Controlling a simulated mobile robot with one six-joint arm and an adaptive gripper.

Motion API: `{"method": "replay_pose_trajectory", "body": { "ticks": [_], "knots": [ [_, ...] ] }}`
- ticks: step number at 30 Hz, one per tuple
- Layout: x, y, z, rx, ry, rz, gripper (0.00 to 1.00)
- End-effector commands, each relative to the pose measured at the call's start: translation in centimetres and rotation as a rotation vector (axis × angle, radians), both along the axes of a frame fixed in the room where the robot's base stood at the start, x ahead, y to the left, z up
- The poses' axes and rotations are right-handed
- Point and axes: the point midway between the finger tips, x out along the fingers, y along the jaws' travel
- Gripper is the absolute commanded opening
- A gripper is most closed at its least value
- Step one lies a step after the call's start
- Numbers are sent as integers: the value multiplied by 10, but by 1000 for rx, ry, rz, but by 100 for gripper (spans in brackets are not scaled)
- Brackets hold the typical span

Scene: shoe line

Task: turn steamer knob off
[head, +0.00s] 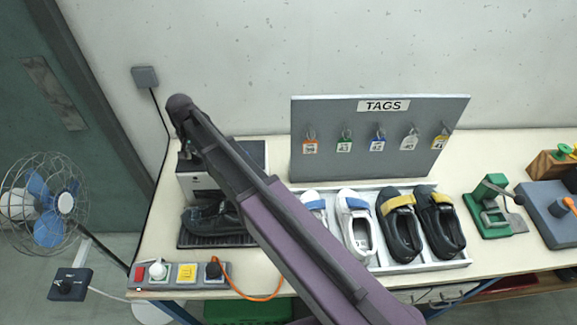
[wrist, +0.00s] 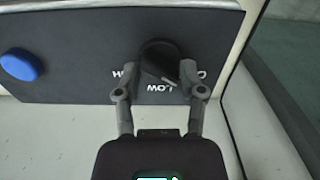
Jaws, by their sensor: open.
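The steamer (head: 190,184) is a light box with a dark top at the left end of the bench, partly hidden by my arm. In the wrist view its dark front panel (wrist: 75,75) fills the upper part. The black round steamer knob (wrist: 158,58) has a bar whose end points down and right. White upside-down lettering around it includes LOW below; the side labels are partly covered by my fingers. My gripper (wrist: 159,72) is open, with one finger on each side of the knob. I cannot tell whether they touch it. A blue button (wrist: 20,64) is to the left.
A black shoe (head: 208,220) sits on a dark mat before the steamer. A power strip (head: 178,275) with plugs lies at the front edge. A tray of shoes (head: 400,268), a TAGS board (head: 340,165) and green tool (head: 492,205) stand rightward. A fan (head: 42,205) is left.

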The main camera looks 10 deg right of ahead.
Motion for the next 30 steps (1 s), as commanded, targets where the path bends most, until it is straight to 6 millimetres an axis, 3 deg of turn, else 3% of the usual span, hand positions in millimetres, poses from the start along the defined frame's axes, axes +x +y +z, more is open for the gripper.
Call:
{"method": "replay_pose_trajectory", "body": {
  "ticks": [30],
  "knots": [
    [0,0,0,0,0,-689,51]
  ]
}}
